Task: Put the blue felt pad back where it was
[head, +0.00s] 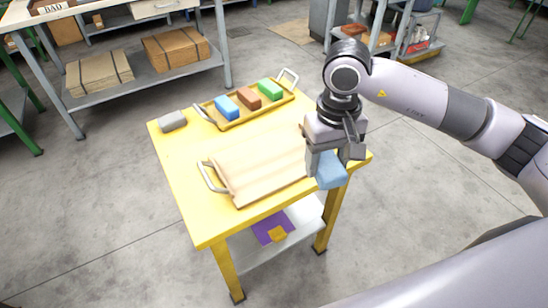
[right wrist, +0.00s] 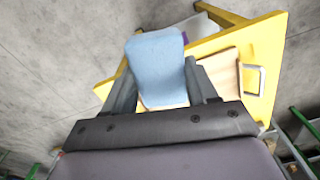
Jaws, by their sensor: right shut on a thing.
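The light-blue felt pad (head: 331,175) is held in my right gripper (head: 329,160), beside and over the right edge of the yellow table (head: 182,190). In the right wrist view the pad (right wrist: 157,62) sits between the two fingers of the gripper (right wrist: 160,88), which are shut on it. Its far end sticks out past the fingertips. Part of the pad is hidden by the fingers in the head view. My left gripper is not in view.
A pale wooden board (head: 262,168) with a metal handle lies on the table. Behind it, a yellow tray (head: 243,119) holds blue (head: 227,108), brown (head: 248,97) and green (head: 270,90) blocks. A grey block (head: 172,121) sits at the back left. A purple piece (head: 266,226) is on the lower shelf.

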